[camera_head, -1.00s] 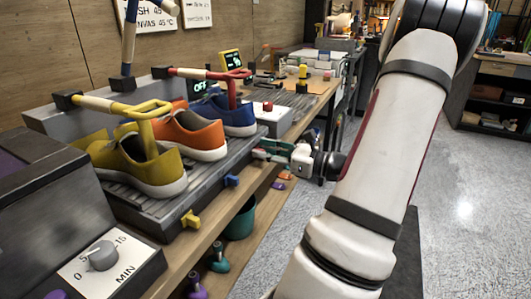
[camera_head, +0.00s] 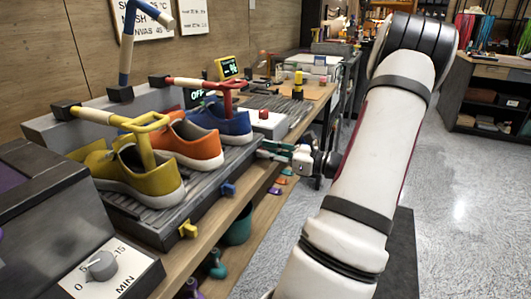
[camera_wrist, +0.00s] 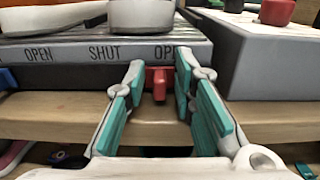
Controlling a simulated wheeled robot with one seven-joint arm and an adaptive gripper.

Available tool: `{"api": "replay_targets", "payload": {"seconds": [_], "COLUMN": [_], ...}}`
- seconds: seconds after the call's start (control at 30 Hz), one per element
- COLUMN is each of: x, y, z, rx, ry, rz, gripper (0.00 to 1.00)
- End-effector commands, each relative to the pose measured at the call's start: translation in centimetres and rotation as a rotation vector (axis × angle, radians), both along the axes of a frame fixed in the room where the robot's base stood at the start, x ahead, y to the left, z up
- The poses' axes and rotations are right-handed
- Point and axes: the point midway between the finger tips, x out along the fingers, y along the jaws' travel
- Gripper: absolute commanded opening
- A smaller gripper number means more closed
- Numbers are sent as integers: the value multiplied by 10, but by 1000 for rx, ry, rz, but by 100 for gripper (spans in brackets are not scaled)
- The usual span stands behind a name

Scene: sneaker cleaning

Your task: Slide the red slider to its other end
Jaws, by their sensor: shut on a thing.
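The red slider (camera_wrist: 159,84) is a small red tab on the front edge of the grey slatted rack (camera_wrist: 60,52). In the wrist view it sits between my gripper's fingertips (camera_wrist: 159,72), below the rack edge near the right-hand "OP..." lettering, with "SHUT" to its left. In the head view my gripper (camera_head: 274,150) is at the far right end of the rack front, and the red slider is hidden there. A blue slider (camera_head: 228,188) and a yellow slider (camera_head: 188,229) are nearer along the same edge.
Yellow (camera_head: 135,178), orange (camera_head: 193,146) and blue (camera_head: 225,122) sneakers stand on the rack. A grey box with a red button (camera_head: 264,113) stands just beyond the rack's right end. A wooden shelf (camera_wrist: 60,119) lies below the rack edge. Open floor is at the right.

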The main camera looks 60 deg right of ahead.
Motion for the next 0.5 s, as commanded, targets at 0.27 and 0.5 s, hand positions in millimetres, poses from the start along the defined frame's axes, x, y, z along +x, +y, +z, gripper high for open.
{"api": "replay_targets", "payload": {"seconds": [0.27, 0.5], "x": [0, -1], "y": [-5, -5], "z": [1, 1], "rx": [-3, -3], "ry": [0, 0], "rz": [-14, -13], "gripper": [26, 30]}}
